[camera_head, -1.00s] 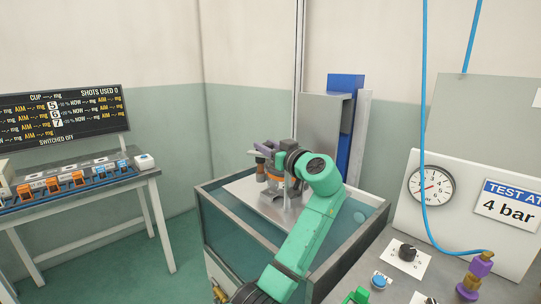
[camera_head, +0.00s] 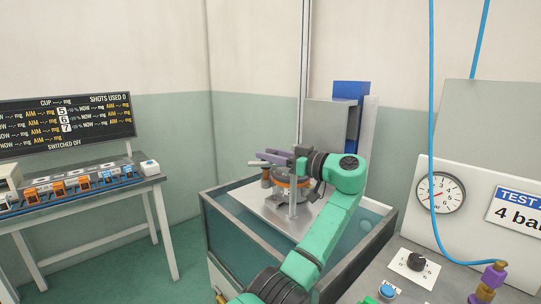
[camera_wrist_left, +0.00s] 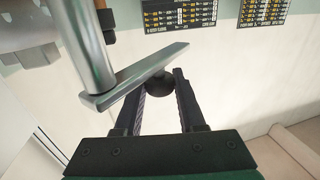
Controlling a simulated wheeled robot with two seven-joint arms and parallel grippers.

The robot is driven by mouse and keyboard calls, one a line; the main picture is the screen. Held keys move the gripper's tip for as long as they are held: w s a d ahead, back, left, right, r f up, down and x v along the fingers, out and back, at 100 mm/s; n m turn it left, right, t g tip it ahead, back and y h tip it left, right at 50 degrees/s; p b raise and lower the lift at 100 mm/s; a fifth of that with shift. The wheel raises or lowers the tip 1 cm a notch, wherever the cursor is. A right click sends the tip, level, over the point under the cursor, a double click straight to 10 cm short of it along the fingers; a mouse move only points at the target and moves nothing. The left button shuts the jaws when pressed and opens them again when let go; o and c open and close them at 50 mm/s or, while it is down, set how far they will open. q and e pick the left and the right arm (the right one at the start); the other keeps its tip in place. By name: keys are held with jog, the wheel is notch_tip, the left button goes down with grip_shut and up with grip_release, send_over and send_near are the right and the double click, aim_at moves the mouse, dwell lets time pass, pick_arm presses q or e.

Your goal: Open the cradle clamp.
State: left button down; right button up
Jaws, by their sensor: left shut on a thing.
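The cradle clamp (camera_head: 292,200) stands on a pale plate over the tank, with a grey upright post and an orange band around its cylindrical part. In the left wrist view, its flat grey lever (camera_wrist_left: 135,77) runs from the round post to a dark knob (camera_wrist_left: 160,84). My left gripper (camera_head: 272,156) reaches in from the right at the top of the clamp, its fingers pointing left. In the left wrist view its two dark fingers (camera_wrist_left: 162,92) are on either side of the knob, shut on it. The lever's far side is partly hidden. My right gripper is out of view.
The open tank (camera_head: 228,226) surrounds the plate. A grey and blue column (camera_head: 330,125) rises behind it. A test panel with a gauge (camera_head: 440,192) and a blue hose (camera_head: 431,110) stands at right. A bench (camera_head: 90,195) and dark display (camera_head: 66,122) are at left.

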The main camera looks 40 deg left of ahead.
pick_arm(q)
jog(key=c, duration=0.5)
grip_release()
jog(key=shift+d, duration=0.15)
jog(key=w+d+b, duration=0.2)
jog(key=d, duration=1.2)
jog(key=shift+w, duration=0.2)
